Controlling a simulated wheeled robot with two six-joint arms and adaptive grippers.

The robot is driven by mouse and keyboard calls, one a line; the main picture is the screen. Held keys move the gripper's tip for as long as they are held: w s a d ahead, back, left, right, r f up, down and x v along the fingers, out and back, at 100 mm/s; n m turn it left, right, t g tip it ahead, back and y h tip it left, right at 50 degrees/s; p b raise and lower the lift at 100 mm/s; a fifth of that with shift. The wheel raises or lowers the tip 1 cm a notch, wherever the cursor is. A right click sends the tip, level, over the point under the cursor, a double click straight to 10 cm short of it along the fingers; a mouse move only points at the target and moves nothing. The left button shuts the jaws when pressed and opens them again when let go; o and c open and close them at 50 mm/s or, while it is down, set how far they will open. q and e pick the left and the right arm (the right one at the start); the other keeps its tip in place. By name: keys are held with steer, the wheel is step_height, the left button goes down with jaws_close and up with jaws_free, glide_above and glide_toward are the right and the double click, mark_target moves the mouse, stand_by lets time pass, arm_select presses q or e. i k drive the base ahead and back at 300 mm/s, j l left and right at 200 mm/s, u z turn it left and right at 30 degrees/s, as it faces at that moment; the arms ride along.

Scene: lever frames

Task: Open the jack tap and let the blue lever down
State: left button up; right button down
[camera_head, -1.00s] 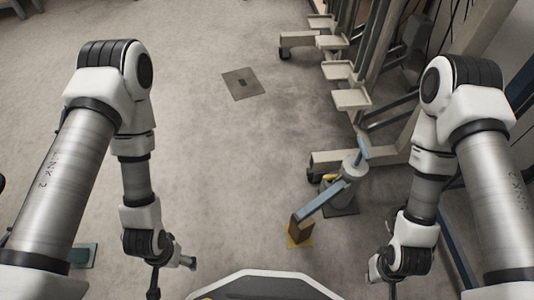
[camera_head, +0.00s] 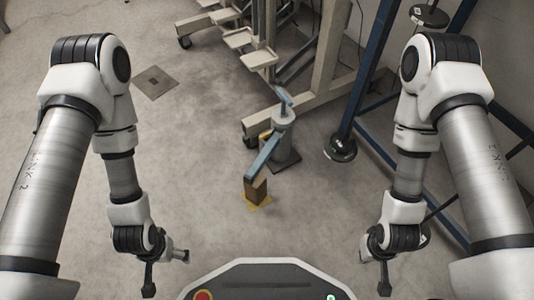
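The jack (camera_head: 283,124) is a grey upright cylinder on a dark base plate, standing on the floor ahead at the picture's middle. Its blue lever (camera_head: 264,157) slopes down toward me, its near end at a brown block (camera_head: 256,190) on a yellow plate. A light blue piece (camera_head: 285,97) tops the jack. A small yellow part (camera_head: 265,135) shows at its left side; I cannot tell whether it is the tap. My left gripper (camera_head: 167,273) and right gripper (camera_head: 374,268) hang low, fingers apart and empty, well short of the jack on either side.
A beige rack with trays (camera_head: 249,40) stands behind the jack, its foot close by. A blue metal frame (camera_head: 361,90) with dark round weights (camera_head: 341,148) stands to the right. The floor left of the jack is clear, apart from a flat square plate (camera_head: 154,82).

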mark_target(265, 136)
steer(key=j+z, duration=0.35)
steer(key=k+j+z, duration=0.1)
steer(key=z, duration=0.3)
